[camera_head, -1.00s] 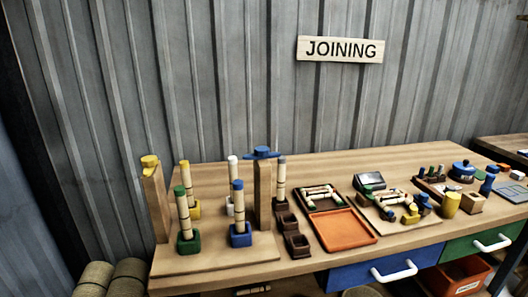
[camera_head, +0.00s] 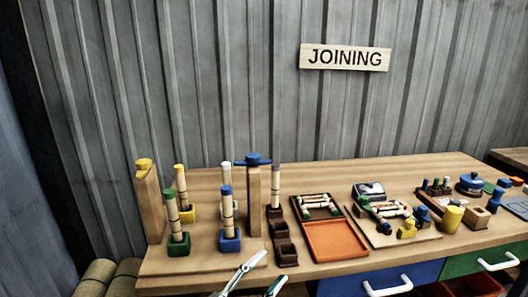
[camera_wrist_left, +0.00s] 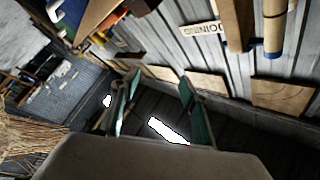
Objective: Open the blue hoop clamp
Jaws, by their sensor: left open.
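A blue clamp-like piece (camera_head: 252,160) with a crossbar sits on top of an upright wooden post (camera_head: 253,202) at the left-middle of the bench. It looks like the blue hoop clamp, but I cannot tell whether it is open or closed. My left gripper (camera_head: 275,268) enters at the bottom of the head view, in front of and below the post, apart from it. Its two fingers are spread with nothing between them. In the left wrist view the gripper (camera_wrist_left: 160,76) is also open and empty. My right gripper is not in view.
A second post with a yellow top (camera_head: 144,164) stands left. Green (camera_head: 179,243), blue (camera_head: 230,239) and yellow bases hold upright sticks around the posts. Dark brown boxes (camera_head: 286,255) and an orange tray (camera_head: 335,241) lie right. A round blue piece (camera_head: 470,184) is far right.

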